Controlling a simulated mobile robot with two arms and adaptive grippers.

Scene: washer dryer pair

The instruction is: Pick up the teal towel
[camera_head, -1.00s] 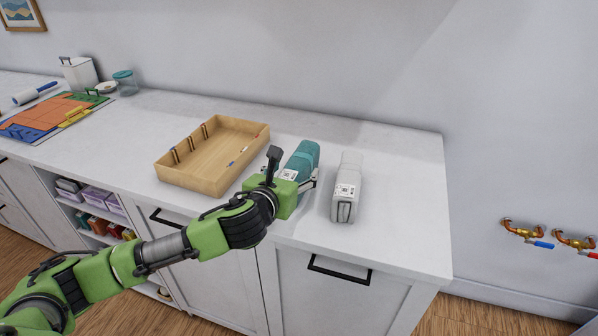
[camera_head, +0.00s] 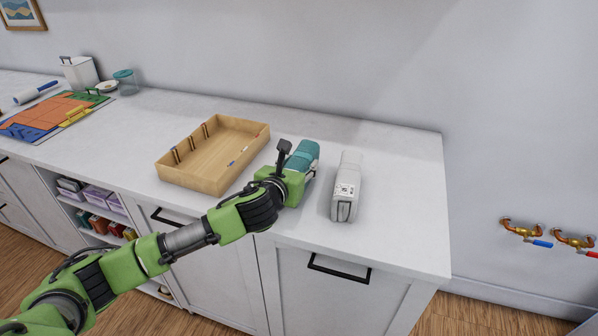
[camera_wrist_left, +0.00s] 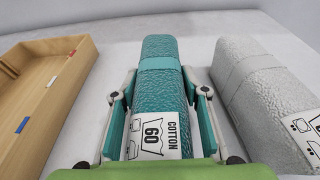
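The teal towel (camera_head: 303,154) is a rolled bundle with a band and a white label reading "COTTON 60". It lies on the white counter between the wooden tray and a grey towel. My left gripper (camera_head: 300,172) is over its near end. In the left wrist view the teal towel (camera_wrist_left: 160,70) lies between the two fingers of the left gripper (camera_wrist_left: 160,100), one on each side. The fingers are spread around it, and I cannot tell whether they touch it. My right gripper is not in view.
The open wooden tray (camera_head: 222,178) stands close to the left. The grey rolled towel (camera_head: 347,186) lies close to the right, also in the wrist view (camera_wrist_left: 262,90). The counter's right end (camera_head: 405,200) is clear. A coloured mat, canister and jar stand at the far left.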

